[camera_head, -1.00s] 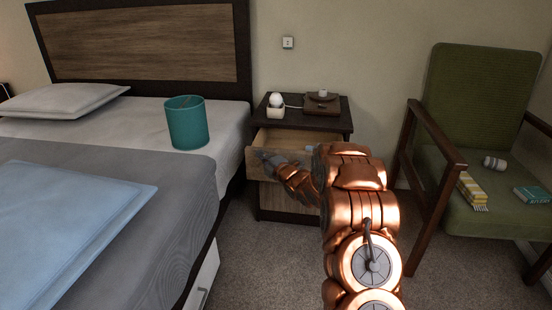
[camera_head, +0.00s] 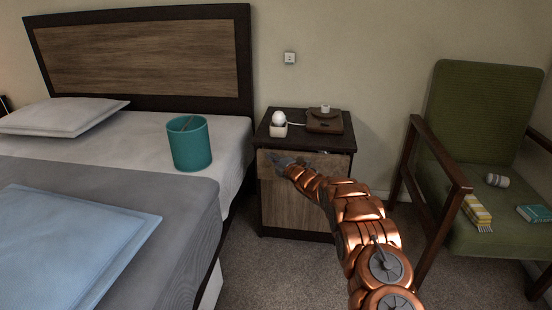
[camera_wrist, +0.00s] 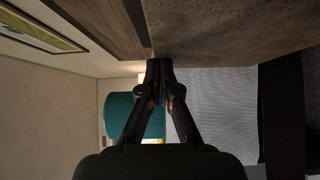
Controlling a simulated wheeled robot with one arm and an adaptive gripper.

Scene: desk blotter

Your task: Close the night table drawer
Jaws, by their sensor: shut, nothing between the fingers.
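The night table (camera_head: 290,212) stands against the wall between the bed and the chair, dark framed with wooden fronts. Its upper drawer (camera_head: 325,165) looks flush or almost flush with the frame; a thin light strip shows along its top edge at the right. My gripper (camera_head: 277,160) is at the left part of the drawer front, with my copper arm reaching in from the lower right and hiding some of the front. In the wrist view my gripper (camera_wrist: 160,66) has its fingertips together beside a brown wood surface; whether they touch it is unclear.
On the night table top are an egg-shaped white item in a holder (camera_head: 279,126) and a brown box (camera_head: 324,122). A teal bin (camera_head: 190,147) stands on the bed (camera_head: 120,180) at left. A green chair (camera_head: 479,130) is at right. Carpet (camera_head: 270,270) is clear in front.

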